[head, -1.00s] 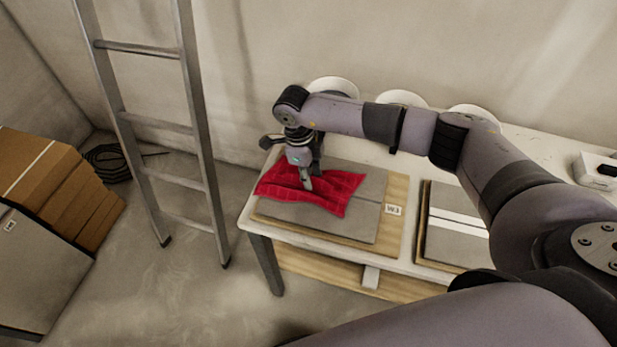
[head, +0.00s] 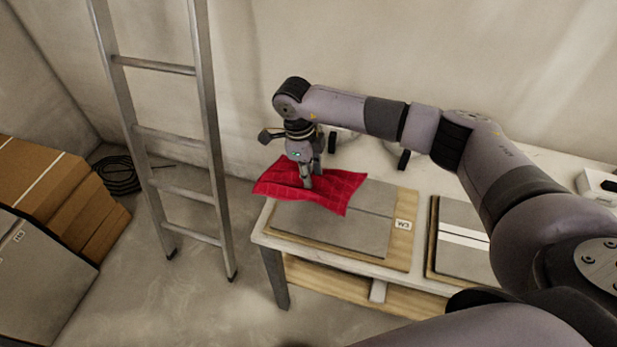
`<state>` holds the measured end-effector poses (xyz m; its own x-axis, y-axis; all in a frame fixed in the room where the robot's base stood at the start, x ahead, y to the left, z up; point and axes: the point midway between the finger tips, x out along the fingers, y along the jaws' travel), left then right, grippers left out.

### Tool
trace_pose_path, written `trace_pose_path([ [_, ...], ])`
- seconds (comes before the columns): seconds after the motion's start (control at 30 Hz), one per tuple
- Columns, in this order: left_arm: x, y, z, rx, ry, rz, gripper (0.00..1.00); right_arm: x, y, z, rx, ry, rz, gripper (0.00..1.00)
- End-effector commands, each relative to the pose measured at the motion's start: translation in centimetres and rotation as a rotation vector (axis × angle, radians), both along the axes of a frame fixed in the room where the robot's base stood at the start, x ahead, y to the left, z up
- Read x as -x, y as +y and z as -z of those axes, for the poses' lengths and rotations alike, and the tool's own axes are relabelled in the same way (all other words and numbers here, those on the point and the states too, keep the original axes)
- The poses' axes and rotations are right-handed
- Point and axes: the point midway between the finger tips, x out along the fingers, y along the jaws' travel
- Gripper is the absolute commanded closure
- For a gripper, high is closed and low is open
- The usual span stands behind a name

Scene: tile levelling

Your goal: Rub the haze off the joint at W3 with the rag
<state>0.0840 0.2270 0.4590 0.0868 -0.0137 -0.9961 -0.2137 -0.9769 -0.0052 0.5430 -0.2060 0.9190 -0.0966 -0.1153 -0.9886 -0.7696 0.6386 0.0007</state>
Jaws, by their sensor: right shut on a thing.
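A red rag (head: 330,188) with a faint grid pattern is spread over the left and upper part of the grey tiles (head: 330,231) at W3. My right gripper (head: 306,184) points down and is shut on the rag near its middle. The rag's left corner reaches past the board's left side. The W3 label (head: 403,224) sits on the wooden board (head: 405,252) right of the tiles. Part of the joint (head: 376,212) shows as a thin line to the right of the rag; the rest is hidden under it. My left gripper is not in view.
A second board with grey tiles and a white stripe (head: 463,238) lies to the right on the table (head: 345,259). A ladder (head: 214,160) leans left of the table. Cardboard boxes (head: 55,190) and a black cable coil (head: 115,175) are at far left.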

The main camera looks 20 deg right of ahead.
Motion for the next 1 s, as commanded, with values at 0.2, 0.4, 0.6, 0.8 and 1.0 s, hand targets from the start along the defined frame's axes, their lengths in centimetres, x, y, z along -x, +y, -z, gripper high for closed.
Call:
trace_pose_path([
  [0.2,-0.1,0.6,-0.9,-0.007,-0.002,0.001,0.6,-0.3,-0.4,-1.9,0.0,-0.001,0.004,1.0],
  [0.4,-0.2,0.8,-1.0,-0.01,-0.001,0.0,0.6,-0.4,-0.5,-2.2,0.0,-0.001,0.005,1.0],
  [0.6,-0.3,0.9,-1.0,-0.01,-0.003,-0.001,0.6,-0.4,-0.5,-2.2,0.0,0.0,0.004,1.0],
  [0.8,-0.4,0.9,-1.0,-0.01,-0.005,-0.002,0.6,-0.4,-0.5,-2.2,0.0,0.0,0.004,1.0],
  [1.0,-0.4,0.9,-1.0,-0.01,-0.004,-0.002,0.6,-0.4,-0.5,-2.2,0.0,0.0,0.004,1.0],
])
